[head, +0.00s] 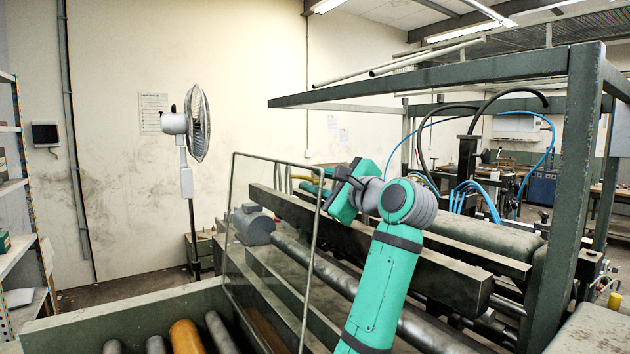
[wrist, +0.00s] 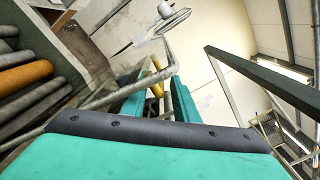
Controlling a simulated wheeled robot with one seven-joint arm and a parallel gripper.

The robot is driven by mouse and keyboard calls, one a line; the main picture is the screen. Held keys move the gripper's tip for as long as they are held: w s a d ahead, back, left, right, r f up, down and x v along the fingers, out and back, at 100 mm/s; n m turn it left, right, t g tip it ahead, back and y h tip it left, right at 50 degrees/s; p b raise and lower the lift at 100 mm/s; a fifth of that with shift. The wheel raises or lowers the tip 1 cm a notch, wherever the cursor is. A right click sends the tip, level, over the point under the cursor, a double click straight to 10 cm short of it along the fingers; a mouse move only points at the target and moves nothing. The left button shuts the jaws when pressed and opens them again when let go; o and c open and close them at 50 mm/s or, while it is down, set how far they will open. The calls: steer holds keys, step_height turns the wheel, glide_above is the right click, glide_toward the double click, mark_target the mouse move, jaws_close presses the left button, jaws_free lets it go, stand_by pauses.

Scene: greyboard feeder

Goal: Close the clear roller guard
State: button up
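The clear roller guard (head: 262,225) is a see-through panel in a thin grey metal frame. It stands raised, roughly upright, at the left end of the rollers in the head view. Its grey frame bar (wrist: 90,107) also crosses the wrist view, with a bend just beyond my fingers. My gripper (head: 326,184) is beside the upper right corner of the guard. In the wrist view my gripper (wrist: 158,100) shows two teal fingers apart, with a gap between them. I cannot tell whether either finger touches the frame.
Dark beams (head: 440,262) and a long grey roller (head: 415,325) run behind my arm. A green machine frame (head: 560,200) rises at the right, with a bar overhead. An orange roller (head: 186,337) lies among grey ones at lower left. A fan (head: 197,125) stands behind.

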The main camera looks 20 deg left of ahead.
steer(key=shift+w+a, duration=0.45)
steer(key=shift+a, duration=0.1)
steer(key=shift+c, duration=0.7)
steer(key=c, duration=0.5)
steer(key=shift+r, duration=0.15)
jaws_close()
